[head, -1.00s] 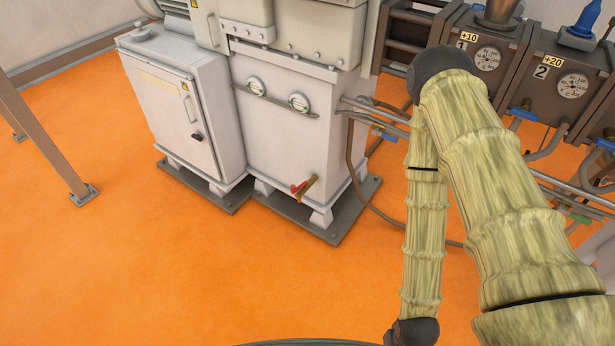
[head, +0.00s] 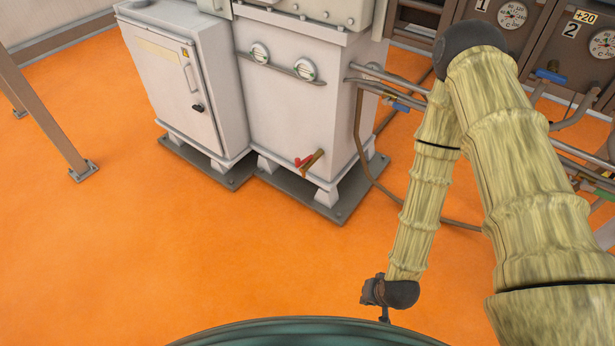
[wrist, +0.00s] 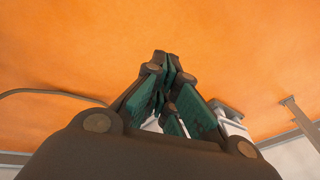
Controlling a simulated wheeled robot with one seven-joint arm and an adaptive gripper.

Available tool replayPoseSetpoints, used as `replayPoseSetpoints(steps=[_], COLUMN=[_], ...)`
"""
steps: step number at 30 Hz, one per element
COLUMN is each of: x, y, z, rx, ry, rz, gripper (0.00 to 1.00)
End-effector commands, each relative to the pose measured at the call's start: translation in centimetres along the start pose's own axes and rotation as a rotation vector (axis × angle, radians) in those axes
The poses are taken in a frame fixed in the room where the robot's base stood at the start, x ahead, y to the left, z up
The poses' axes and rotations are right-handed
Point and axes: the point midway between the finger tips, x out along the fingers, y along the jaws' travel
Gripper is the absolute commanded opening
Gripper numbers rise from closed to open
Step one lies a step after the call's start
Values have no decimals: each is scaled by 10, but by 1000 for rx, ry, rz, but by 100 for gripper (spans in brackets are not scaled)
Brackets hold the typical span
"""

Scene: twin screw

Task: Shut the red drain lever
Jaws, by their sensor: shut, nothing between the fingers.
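The red drain lever (head: 303,160) sits on a small brass-coloured drain valve (head: 313,160) low on the front of the white machine cabinet (head: 296,120), in the head view. My gripper (head: 384,317) hangs low at the end of my arm, below and to the right of the lever in the head view and well apart from it. In the wrist view my gripper's fingers (wrist: 164,62) are together with nothing between them. The lever cannot be made out in the wrist view.
A white control cabinet (head: 178,85) stands left of the machine. Pipes and a hose (head: 362,150) run on its right, with blue-handled valves (head: 400,106). Brown gauge units (head: 490,45) stand at the upper right. A metal post (head: 45,110) is at left. The orange floor (head: 190,260) in front is clear.

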Motion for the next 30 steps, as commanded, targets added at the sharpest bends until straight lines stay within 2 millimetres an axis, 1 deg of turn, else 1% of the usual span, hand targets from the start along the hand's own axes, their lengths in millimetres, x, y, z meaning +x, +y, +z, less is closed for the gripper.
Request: replayPoseSetpoints(steps=[1, 6, 12, 18, 21, 24, 30], x=[26, 70, 114, 148, 162, 174, 190], y=[-5, -34, -66, -97, -111, -124, -148], z=[-9, -47, -94, -142, -167, -191, -239], rx=[27, 126, 244, 364, 426, 483, 600], ry=[32, 137, 252, 358, 408, 455, 543], rz=[-25, -117, -235, -365, -434, -506, -658], gripper=[0, 0, 0, 0, 0, 0, 0])
